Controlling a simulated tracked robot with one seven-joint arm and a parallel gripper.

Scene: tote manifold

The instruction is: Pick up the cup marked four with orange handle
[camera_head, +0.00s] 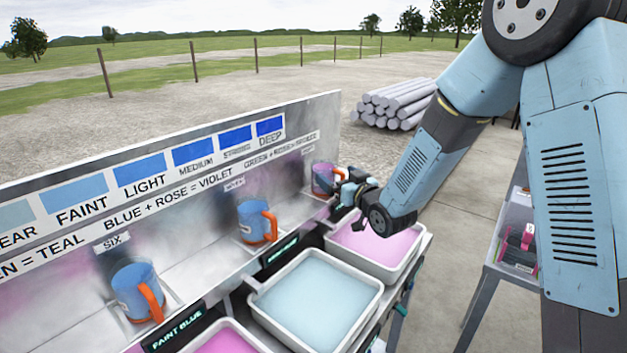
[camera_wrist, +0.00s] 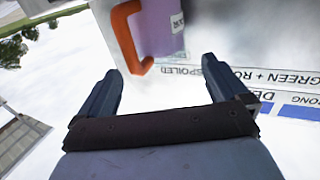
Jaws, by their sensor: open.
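A purple cup (camera_head: 324,177) with an orange handle stands at the far end of the metal shelf. It also shows in the wrist view (camera_wrist: 163,25), its orange handle (camera_wrist: 126,35) on the left and a small marking on its side, too partial to read. My gripper (camera_wrist: 170,78) is open and empty, with the cup just beyond its fingertips. In the head view my gripper (camera_head: 350,187) is beside this cup, partly covering it. A blue cup (camera_head: 253,222) with an orange handle stands mid-shelf, its label unreadable. Another blue cup (camera_head: 133,288) with an orange handle stands nearest, below the label SIX.
A backboard (camera_head: 200,205) with blue colour swatches and mixing text runs behind the cups. A tray of blue liquid (camera_head: 352,318) and a tray of pink liquid (camera_head: 407,254) sit in front, with another pink one nearest. A side table (camera_head: 490,272) stands right.

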